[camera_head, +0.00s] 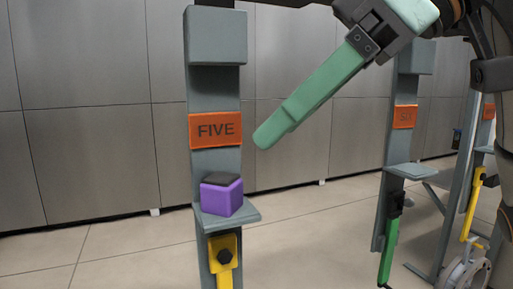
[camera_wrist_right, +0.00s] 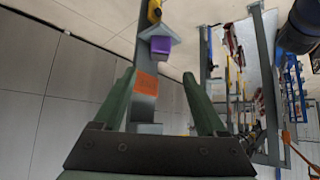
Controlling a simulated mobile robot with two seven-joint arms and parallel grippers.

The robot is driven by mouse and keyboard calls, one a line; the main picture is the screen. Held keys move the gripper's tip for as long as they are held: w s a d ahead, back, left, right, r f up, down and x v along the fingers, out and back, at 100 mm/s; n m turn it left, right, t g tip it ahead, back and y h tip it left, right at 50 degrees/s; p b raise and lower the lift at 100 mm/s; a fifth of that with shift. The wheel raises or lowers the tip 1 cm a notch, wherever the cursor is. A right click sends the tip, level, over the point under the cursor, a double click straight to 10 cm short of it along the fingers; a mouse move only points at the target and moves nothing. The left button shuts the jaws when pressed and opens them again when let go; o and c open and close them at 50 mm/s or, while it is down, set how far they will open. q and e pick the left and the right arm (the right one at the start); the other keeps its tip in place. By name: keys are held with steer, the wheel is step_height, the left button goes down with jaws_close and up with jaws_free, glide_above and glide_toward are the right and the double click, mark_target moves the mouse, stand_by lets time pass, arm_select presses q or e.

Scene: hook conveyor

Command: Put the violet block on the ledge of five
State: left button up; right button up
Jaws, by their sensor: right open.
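The violet block (camera_head: 221,197), with a dark top, rests on the small grey ledge (camera_head: 248,215) below the orange FIVE sign (camera_head: 215,129). My right gripper (camera_head: 268,136) has green fingers and is above and to the right of the block, apart from it. In the wrist view the right gripper (camera_wrist_right: 158,78) is open and empty, with its fingers spread on either side of the orange sign (camera_wrist_right: 146,82). The violet block (camera_wrist_right: 161,45) shows there beyond the fingertips. My left gripper is not in view.
A grey post with a SIX sign (camera_head: 404,117), an empty-looking ledge (camera_head: 411,171) and a green hanging part (camera_head: 389,250) stands to the right. A yellow part (camera_head: 224,262) hangs below the FIVE ledge. Metal wall panels (camera_head: 90,100) stand behind. The floor at left is clear.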

steer(key=shift+v, duration=0.85)
